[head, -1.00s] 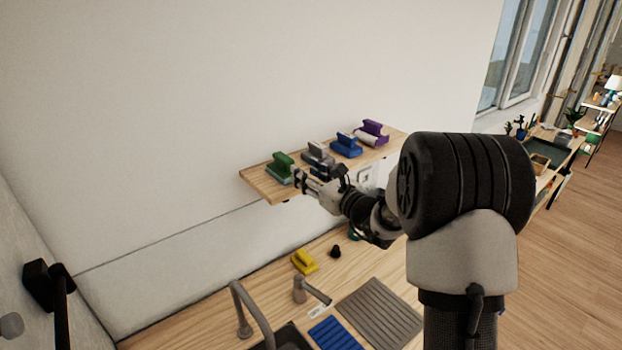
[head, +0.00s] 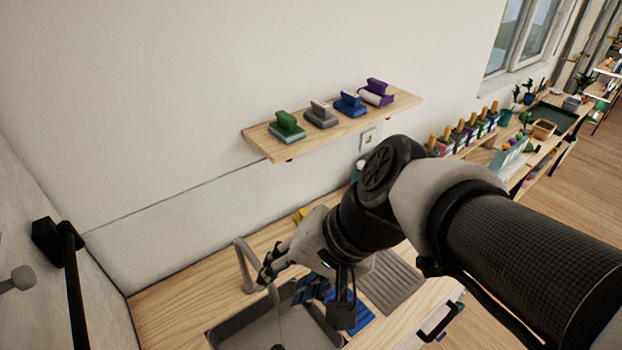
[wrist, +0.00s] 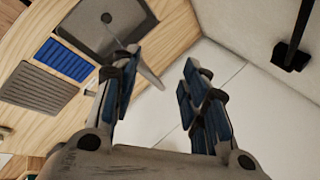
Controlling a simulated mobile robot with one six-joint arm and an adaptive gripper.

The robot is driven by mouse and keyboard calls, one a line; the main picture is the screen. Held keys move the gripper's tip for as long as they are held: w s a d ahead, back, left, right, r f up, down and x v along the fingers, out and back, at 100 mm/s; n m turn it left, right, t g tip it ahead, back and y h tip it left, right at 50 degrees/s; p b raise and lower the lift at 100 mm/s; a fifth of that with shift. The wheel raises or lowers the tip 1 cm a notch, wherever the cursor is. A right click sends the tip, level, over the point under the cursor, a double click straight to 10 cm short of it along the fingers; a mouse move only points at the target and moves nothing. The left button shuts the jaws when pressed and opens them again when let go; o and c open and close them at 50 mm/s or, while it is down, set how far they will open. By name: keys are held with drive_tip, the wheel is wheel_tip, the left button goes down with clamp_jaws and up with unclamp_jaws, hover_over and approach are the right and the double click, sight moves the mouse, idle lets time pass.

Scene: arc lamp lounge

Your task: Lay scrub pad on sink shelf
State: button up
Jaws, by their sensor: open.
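The wooden wall shelf (head: 263,143) above the sink bears a row of handled scrub pads. From left to right they are green (head: 287,128), grey (head: 321,116), blue (head: 350,105) and purple (head: 378,92), all sitting on the board. A yellow one (head: 301,214) lies on the counter, mostly hidden behind my arm. My gripper (head: 286,278) is over the sink, well below the shelf. In the wrist view my gripper (wrist: 160,70) has its blue-padded fingers apart with nothing between them.
The sink basin (head: 235,333) and faucet (head: 243,262) are close to my gripper. A blue mat (head: 358,318) and a grey ribbed drain mat (head: 393,284) lie on the counter to the right. A black wall fixture (head: 50,240) is at the left.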

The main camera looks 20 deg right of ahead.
drive_tip(key=s+d+f+n+t+h, duration=0.1)
drive_tip(key=s+d+n+h, duration=0.4)
drive_tip(key=d, duration=0.4)
drive_tip(key=shift+s+d, duration=0.15)
drive_tip(key=shift+s, duration=0.25)
wheel_tip(320, 180, down, 13)
drive_tip(key=b, duration=1.3)
drive_tip(key=shift+f, duration=0.15)
